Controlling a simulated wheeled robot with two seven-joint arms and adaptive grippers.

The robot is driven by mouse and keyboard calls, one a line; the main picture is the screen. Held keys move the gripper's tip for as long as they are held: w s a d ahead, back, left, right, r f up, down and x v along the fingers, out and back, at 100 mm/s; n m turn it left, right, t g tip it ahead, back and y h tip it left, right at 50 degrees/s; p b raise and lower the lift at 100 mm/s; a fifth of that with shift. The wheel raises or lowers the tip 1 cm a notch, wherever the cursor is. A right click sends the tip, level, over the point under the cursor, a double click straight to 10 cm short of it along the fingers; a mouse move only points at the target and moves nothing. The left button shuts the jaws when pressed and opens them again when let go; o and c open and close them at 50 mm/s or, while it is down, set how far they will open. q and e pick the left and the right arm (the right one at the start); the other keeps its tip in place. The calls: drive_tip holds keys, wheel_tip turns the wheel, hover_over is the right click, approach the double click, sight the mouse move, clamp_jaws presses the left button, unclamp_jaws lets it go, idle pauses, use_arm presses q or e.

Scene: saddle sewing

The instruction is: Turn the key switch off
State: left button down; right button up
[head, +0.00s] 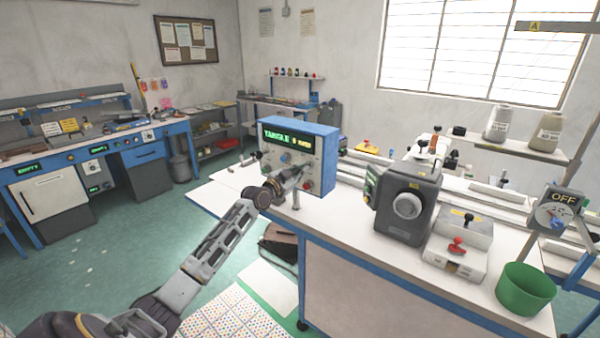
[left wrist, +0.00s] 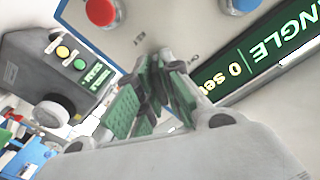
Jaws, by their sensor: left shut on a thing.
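The blue control box (head: 325,150) stands on the white worktable, with a green-lit display (head: 285,138) reading "TANGLE 0 s…". Its pale front panel (left wrist: 150,25) fills the upper left wrist view. My left gripper (head: 300,174) is at the lower part of this panel. In the left wrist view its green-padded fingers (left wrist: 155,88) are shut against the panel beside small markings. The key switch is hidden between or behind the fingers, so its position cannot be read. A red button (left wrist: 100,12) and a blue knob (left wrist: 240,4) sit near the fingers. My right gripper is out of view.
A dark grey machine unit (head: 408,203) with a round knob stands right of the box. A switch block with a red knob (head: 457,246), a green bin (head: 525,289) and a dial marked OFF (head: 558,208) are further right. Table space between box and machine is mostly clear.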

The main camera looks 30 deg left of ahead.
use_arm(q)
drive_tip(key=n, duration=0.4)
drive_tip(key=shift+p, duration=0.3)
drive_tip(key=n, duration=0.3)
drive_tip(key=shift+n+p, duration=0.3)
drive_tip(key=shift+p, duration=0.05)
drive_tip(key=n+p, duration=0.1)
drive_tip(key=n, duration=0.2)
drive_tip(key=shift+n, duration=0.3)
drive_tip(key=shift+f+n+p, duration=0.1)
drive_tip(key=shift+n+p, duration=0.35)
drive_tip(key=shift+n, duration=1.25)
drive_tip(key=c, duration=1.6)
unclamp_jaws()
drive_tip(key=shift+s, duration=0.15)
